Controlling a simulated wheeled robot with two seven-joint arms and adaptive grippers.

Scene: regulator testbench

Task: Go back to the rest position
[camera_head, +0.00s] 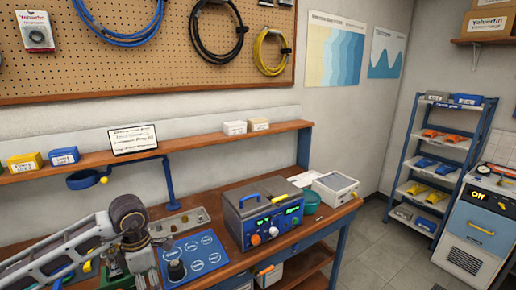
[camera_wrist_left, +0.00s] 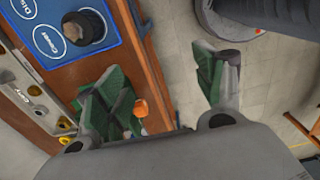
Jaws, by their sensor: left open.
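My left gripper (camera_head: 130,268) comes in from the left at the front edge of the workbench, beside the blue mat. In the left wrist view its two green-padded fingers (camera_wrist_left: 162,92) are spread apart, with nothing held between them. The blue mat (camera_head: 208,262) has white outlined circles and also shows in the left wrist view (camera_wrist_left: 30,12). A dark round part (camera_head: 176,271) sits on the mat's near-left area; the left wrist view shows it (camera_wrist_left: 84,28) clear of the fingers. My right gripper is in neither view.
A grey test unit (camera_head: 262,220) with blue front stands right of the mat. A metal tray (camera_head: 180,222) lies behind it. A blue stand (camera_head: 168,180) with a ring rises at the back. An orange object (camera_wrist_left: 140,108) shows beyond the left finger. Floor is open at right.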

